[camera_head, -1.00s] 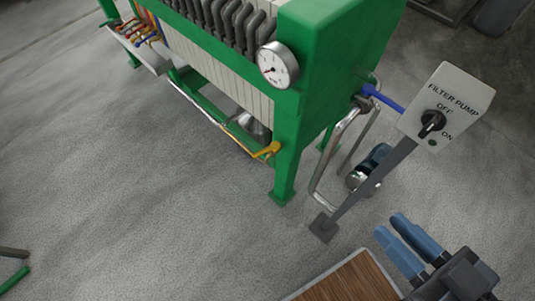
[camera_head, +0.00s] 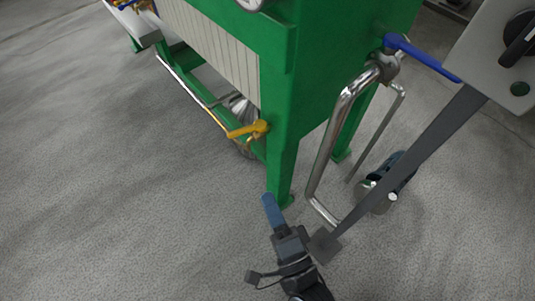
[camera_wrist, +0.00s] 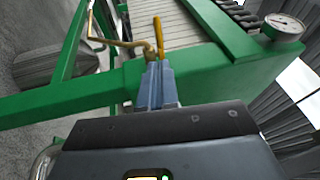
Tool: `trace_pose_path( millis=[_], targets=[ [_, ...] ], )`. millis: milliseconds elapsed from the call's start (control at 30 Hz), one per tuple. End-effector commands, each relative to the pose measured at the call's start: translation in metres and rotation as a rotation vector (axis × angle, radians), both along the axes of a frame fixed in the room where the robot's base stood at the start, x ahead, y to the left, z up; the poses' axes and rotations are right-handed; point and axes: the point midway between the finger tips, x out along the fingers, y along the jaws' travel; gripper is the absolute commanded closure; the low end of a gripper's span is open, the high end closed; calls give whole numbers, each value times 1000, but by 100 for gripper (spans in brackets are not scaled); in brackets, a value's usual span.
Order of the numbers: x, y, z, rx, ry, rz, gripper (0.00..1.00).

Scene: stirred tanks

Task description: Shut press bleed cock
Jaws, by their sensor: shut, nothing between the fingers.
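A cock with a yellow lever (camera_head: 242,131) sits low on the green filter press (camera_head: 281,160), beside its near leg. The lever points left from its pivot, roughly along the thin pipe at the press's lower side. In the wrist view the yellow lever (camera_wrist: 159,37) stands just beyond my fingertips, next to a bent brass-coloured pipe (camera_wrist: 118,42). My gripper (camera_head: 271,205) has blue fingers shut together and empty, below the lever in the head view. The wrist view also shows its shut fingers (camera_wrist: 158,78); I cannot tell whether they touch anything.
A blue-handled valve (camera_head: 420,57) and a bent steel pipe (camera_head: 327,150) stand right of the press. The pump switch box (camera_head: 497,62) on its slanted post is farther right. A pressure gauge (camera_wrist: 283,27) shows on the press. Floor left of my gripper is clear.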

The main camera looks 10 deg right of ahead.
Motion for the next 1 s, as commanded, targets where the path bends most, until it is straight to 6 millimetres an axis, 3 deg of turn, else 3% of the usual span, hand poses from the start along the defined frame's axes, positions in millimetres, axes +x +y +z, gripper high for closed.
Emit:
trace_pose_path(
  millis=[267,700,1000],
  targets=[
    [20,13,-2,43,1,10,100],
    [98,36,14,41,1,10,100],
    [133,46,21,40,2,10,100]
  ],
)
